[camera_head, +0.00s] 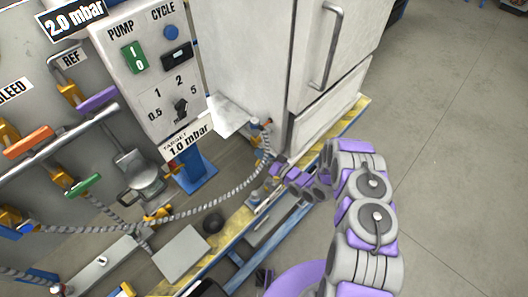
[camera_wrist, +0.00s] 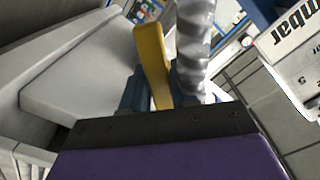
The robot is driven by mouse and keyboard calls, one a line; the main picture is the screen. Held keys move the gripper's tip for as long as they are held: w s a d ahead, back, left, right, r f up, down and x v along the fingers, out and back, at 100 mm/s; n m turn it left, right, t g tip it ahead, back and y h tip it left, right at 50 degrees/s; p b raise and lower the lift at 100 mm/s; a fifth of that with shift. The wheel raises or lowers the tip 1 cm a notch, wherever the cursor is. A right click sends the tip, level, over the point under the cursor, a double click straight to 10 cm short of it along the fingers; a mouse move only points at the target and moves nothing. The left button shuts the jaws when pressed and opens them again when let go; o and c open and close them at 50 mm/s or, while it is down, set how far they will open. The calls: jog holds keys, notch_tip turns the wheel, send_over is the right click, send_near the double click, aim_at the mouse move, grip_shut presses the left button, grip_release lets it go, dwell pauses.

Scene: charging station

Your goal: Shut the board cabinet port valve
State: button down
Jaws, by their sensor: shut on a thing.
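The white cabinet (camera_head: 245,55) stands at the top centre of the head view. A small port valve (camera_head: 262,124) with a ribbed hose (camera_head: 230,203) sits at its lower left side. In the wrist view a yellow lever (camera_wrist: 150,55) stands up beside the silver ribbed hose (camera_wrist: 194,40), with blue-grey parts around its base. My gripper (camera_wrist: 155,100) is at the lever's base and appears shut on it. In the head view my arm reaches in from the lower right, and its end is close below the valve. The jaw contact is largely hidden.
A control panel (camera_head: 140,75) with a pump switch and dial stands left of the cabinet. Yellow fittings and coloured handles line the wall pipes at left. A yellow-striped base edge (camera_head: 345,125) runs under the cabinet. The grey floor (camera_head: 450,130) at right is clear.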

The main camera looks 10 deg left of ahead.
jog(key=m, duration=0.2)
jog(key=m+p, duration=0.1)
jog(key=r+m, duration=0.1)
jog(key=m, duration=0.1)
jog(key=shift+s+a+m, duration=0.1)
jog(key=shift+s+m, duration=0.15)
jog(key=shift+m, duration=0.05)
jog(key=shift+r+m+p, duration=0.2)
jog(key=shift+m+p, duration=0.15)
jog(key=shift+m, duration=0.6)
jog(key=shift+r+m+p, duration=0.2)
jog(key=shift+m+p, duration=0.15)
jog(key=shift+m, duration=0.6)
jog(key=c, duration=1.1)
grip_release()
jog(key=shift+m, duration=0.3)
jog(key=shift+o, duration=0.7)
jog(key=p+v, duration=0.1)
jog(key=v, duration=1.6)
